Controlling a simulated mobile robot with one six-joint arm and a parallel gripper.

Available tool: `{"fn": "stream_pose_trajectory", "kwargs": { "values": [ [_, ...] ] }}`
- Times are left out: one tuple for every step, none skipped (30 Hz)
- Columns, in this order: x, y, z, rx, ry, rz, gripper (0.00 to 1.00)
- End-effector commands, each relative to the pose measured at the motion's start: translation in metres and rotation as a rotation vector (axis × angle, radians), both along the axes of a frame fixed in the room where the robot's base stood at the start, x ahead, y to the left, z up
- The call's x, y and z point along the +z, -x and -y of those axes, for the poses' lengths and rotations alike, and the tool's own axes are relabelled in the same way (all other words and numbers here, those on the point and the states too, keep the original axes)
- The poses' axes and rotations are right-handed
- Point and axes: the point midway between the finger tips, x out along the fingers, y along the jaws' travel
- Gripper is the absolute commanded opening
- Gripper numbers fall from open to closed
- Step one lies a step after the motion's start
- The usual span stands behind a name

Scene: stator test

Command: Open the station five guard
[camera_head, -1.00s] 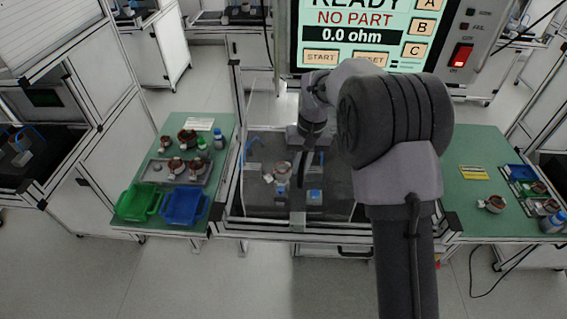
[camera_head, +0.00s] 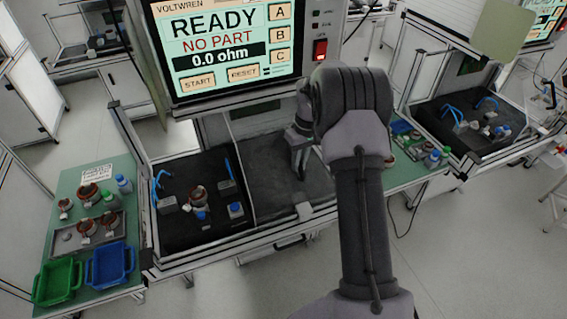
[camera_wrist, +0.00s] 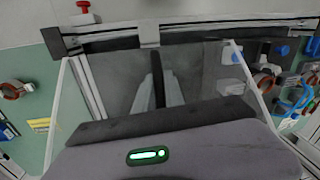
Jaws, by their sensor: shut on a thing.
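The guard (camera_head: 270,185) is a clear, greyish panel with a pale frame, over the right half of the test station's bay. It also fills the middle of the wrist view (camera_wrist: 115,85). My gripper (camera_head: 300,165) is at the guard, shut on its upright black handle (camera_wrist: 158,75); the fingers show on both sides of the handle. The left half of the bay is uncovered. It holds a copper-wound stator (camera_head: 197,195), blue-topped clamps and a blue button (camera_head: 236,209). My arm hides the bay's right end.
A screen (camera_head: 222,45) above the bay reads READY, NO PART, 0.0 ohm. A green table (camera_head: 62,225) at left carries stators, bottles, a green bin (camera_head: 57,275) and a blue bin (camera_head: 110,266). Another station (camera_head: 470,110) stands at right. A red button (camera_wrist: 83,8) shows beyond the rail.

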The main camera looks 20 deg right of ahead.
Motion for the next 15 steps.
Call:
{"fn": "stream_pose_trajectory", "kwargs": {
  "values": [
    [0.0015, -0.0005, 0.0037, -0.001, 0.001, 0.002, 0.0],
    [0.0013, -0.0004, 0.0054, -0.001, 0.001, 0.001, 0.0],
    [0.0011, -0.0004, 0.0071, 0.0, 0.001, 0.001, 0.0],
    [0.001, -0.0004, 0.0082, 0.0, 0.001, 0.001, 0.0],
    [0.0008, -0.0004, 0.0091, 0.001, 0.001, 0.002, 0.0],
    [0.0007, -0.0005, 0.0099, 0.001, 0.001, 0.002, 0.0],
    [0.0007, -0.0006, 0.0103, 0.001, 0.001, 0.002, 0.0],
    [0.0006, -0.0006, 0.0105, 0.001, 0.001, 0.002, 0.0],
    [0.0005, -0.0006, 0.0106, 0.001, 0.001, 0.002, 0.0],
    [0.0005, -0.0006, 0.0106, 0.001, 0.001, 0.002, 0.0],
    [0.0006, -0.0007, 0.0104, 0.001, 0.001, 0.002, 0.0],
    [0.0006, -0.0007, 0.0103, 0.001, 0.001, 0.002, 0.0],
    [0.0006, -0.0007, 0.0103, 0.001, 0.001, 0.002, 0.0],
    [0.0006, -0.0007, 0.0103, 0.001, 0.001, 0.002, 0.0],
    [0.0006, -0.0008, 0.0102, 0.001, 0.001, 0.003, 0.0]
  ]
}}
